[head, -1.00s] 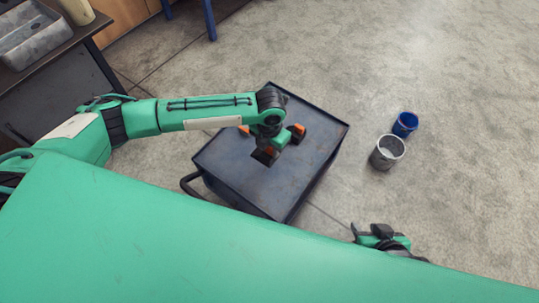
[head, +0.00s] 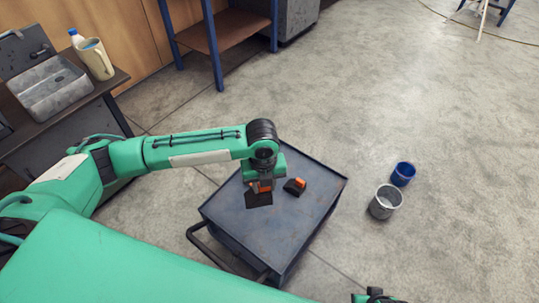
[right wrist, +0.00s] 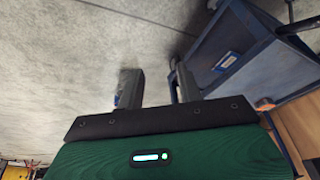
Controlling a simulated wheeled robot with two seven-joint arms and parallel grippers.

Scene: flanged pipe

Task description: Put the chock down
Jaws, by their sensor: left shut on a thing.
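The chock (head: 265,187), orange with dark parts, is in my left gripper (head: 258,195). The gripper is shut on it above the dark cart top (head: 290,215), and its dark fingers cover much of it. I cannot tell whether the chock touches the cart top. A second orange and black chock (head: 295,186) sits on the cart just right of the gripper, apart from it. My right gripper (right wrist: 158,90) has its two fingers apart with nothing between them. Only a bit of the right arm shows at the bottom edge of the head view.
A bench with a metal sink (head: 55,93) and a cream jug (head: 97,60) is at upper left. The cart's right half is clear.

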